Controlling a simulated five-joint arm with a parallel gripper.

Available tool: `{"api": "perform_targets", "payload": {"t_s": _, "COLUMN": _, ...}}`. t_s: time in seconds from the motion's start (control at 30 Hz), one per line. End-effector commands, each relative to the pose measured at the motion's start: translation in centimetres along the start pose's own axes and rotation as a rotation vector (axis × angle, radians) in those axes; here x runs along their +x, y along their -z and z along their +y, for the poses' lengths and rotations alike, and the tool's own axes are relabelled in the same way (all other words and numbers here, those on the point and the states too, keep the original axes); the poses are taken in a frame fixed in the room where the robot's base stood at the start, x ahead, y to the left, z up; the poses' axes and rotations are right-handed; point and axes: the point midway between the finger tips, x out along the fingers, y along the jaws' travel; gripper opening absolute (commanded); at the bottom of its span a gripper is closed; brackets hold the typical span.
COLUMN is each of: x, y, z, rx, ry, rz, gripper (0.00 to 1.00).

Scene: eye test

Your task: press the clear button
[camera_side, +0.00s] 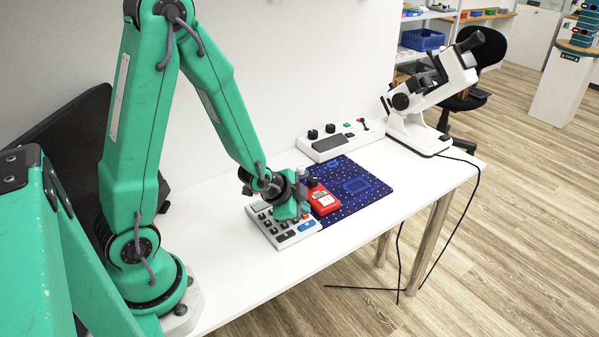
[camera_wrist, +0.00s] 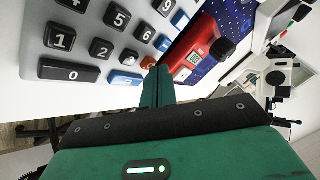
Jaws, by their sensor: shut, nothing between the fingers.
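A pale grey calculator (camera_side: 278,243) lies on the white table, below my gripper. In the wrist view the calculator (camera_wrist: 28,66) shows dark number keys, several blue keys (camera_wrist: 162,43) and one small orange-red key (camera_wrist: 148,62). No label can be read on the orange-red key, and no clear marking is readable on any key. My gripper (camera_side: 303,214) is shut and empty, pointing down over the calculator's right side. In the wrist view my gripper's green fingertips (camera_wrist: 158,72) end right beside the orange-red key. I cannot tell whether they touch it.
A red handheld device (camera_side: 324,201) with a dark knob lies just right of the calculator, on a dark blue patterned mat (camera_side: 362,198). A white control box (camera_side: 340,140) stands behind the mat. A white microscope-like instrument (camera_side: 418,132) stands at the table's far right. The front table strip is clear.

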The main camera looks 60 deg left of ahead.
Motion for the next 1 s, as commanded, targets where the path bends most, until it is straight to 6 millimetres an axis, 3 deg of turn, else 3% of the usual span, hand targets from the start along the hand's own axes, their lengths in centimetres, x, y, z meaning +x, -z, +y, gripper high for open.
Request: {"api": "perform_targets", "payload": {"t_s": 1.0, "x": -2.1, "y": 1.2, "z": -1.2, "rx": 0.0, "ry": 0.003, "rz": 0.002, "gripper": 0.0}}
